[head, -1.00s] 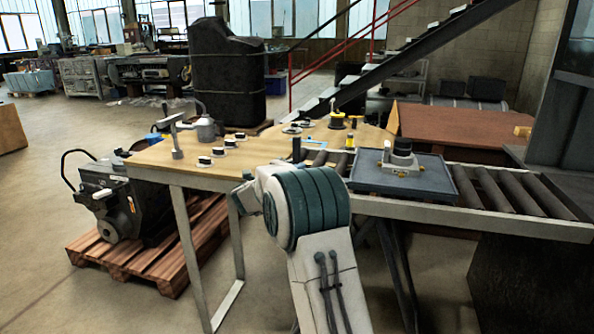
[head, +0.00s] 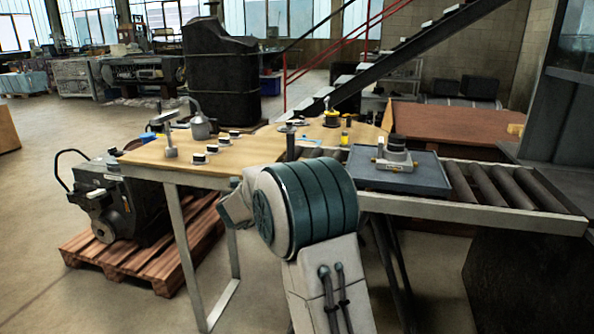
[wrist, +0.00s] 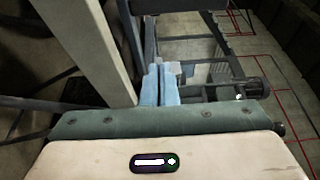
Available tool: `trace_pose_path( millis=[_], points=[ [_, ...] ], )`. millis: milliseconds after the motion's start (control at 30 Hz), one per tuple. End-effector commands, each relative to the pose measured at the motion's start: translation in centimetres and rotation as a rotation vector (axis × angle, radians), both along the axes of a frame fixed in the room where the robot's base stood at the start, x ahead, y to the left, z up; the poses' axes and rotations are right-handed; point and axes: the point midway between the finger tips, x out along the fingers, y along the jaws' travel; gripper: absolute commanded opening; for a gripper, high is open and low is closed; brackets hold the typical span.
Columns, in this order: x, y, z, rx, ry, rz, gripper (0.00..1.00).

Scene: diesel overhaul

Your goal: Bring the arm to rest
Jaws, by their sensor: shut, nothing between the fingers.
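My gripper (wrist: 160,82) shows in the wrist view as two pale blue fingers side by side, shut with nothing between them. It points at the dark area below the table and roller frame, apart from anything I can make out. In the head view my arm stands in front of the table's near edge with its elbow raised, and my gripper is hidden there. The wooden table (head: 245,152) lies behind my arm.
A blue-grey tray (head: 425,178) holding a metal part (head: 394,152) sits on the roller conveyor (head: 490,185). Several small black-and-white parts stand on the table. An engine (head: 112,195) rests on a pallet (head: 150,262) at left. A pale beam (wrist: 88,45) is close left of the fingers.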

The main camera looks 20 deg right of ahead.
Motion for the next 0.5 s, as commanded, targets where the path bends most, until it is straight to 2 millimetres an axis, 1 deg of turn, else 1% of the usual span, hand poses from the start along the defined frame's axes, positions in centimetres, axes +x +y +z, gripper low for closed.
trace_pose_path(
  millis=[33,133,233,367,467,500],
  points=[
    [-0.4,0.7,0.1,0.001,0.001,0.002,0.0],
    [-1.0,1.7,0.0,0.001,0.001,0.002,0.0],
    [-1.3,2.2,0.0,0.0,0.0,0.003,0.0],
    [-1.4,2.5,0.1,0.0,0.002,0.008,0.0],
    [-1.2,2.9,1.4,-0.006,0.019,0.054,0.0],
    [-1.0,3.3,2.3,-0.013,0.034,0.092,0.0]
  ],
)
